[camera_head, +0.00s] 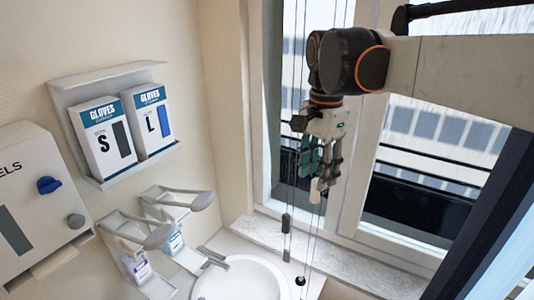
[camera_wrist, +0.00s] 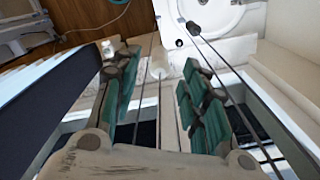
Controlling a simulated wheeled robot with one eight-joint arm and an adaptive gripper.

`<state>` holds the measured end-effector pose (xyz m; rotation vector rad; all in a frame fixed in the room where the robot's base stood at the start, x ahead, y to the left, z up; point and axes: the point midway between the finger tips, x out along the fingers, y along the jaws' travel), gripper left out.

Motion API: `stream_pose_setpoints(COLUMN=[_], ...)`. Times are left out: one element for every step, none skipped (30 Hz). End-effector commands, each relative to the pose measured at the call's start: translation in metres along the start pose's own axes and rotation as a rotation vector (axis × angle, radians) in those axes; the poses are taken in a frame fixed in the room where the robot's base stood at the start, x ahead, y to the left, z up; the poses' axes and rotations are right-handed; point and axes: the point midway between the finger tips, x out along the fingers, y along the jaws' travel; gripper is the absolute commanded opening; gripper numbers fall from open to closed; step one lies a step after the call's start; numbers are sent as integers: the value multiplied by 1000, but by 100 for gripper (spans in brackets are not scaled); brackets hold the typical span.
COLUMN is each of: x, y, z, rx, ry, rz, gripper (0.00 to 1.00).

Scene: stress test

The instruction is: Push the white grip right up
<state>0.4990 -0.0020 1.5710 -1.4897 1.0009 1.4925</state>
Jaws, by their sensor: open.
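The white grip (camera_head: 315,195) hangs on thin cords in front of the window, just below my gripper's fingertips in the head view. In the wrist view the white grip (camera_wrist: 158,66) shows as a short pale cylinder between the two fingers. My gripper (camera_head: 322,178) points down beside the window and is open. In the wrist view my gripper (camera_wrist: 156,68) has its green-padded fingers apart, one on each side of the cords. Whether either finger touches the grip or cords cannot be told.
A sink (camera_head: 240,280) lies below. Two lever dispensers (camera_head: 150,230) and a glove-box holder (camera_head: 115,125) are on the left wall. The window frame (camera_head: 355,185) stands close behind.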

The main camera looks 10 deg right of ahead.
Motion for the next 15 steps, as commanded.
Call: stream_pose_setpoints(x=[8, 13, 19, 23, 27, 31, 34, 36, 39, 41, 42, 44, 45, 45, 46], y=[0, 0, 1, 0, 0, 0, 0, 0, 0, 0, 0, 0, 0, 0, 0], z=[1, 1, 1, 0, 0, 0, 0, 0, 0, 0, 0, 0, 0, 0, 0], rx=[-1, -1, -1, -1, -1, -1, -1, -1, -1, -1, -1, -1, 0, 0, 0], ry=[0, 0, 0, 0, 0, 0, 0, 0, 0, 0, 0, 0, 0, 0, 0], rz=[0, 0, 0, 0, 0, 0, 0, 0, 0, 0, 0, 0, 0, 0, 0], gripper=[40, 40, 40, 40, 40, 40, 40, 40, 40, 40, 40, 40, 40, 40, 40])
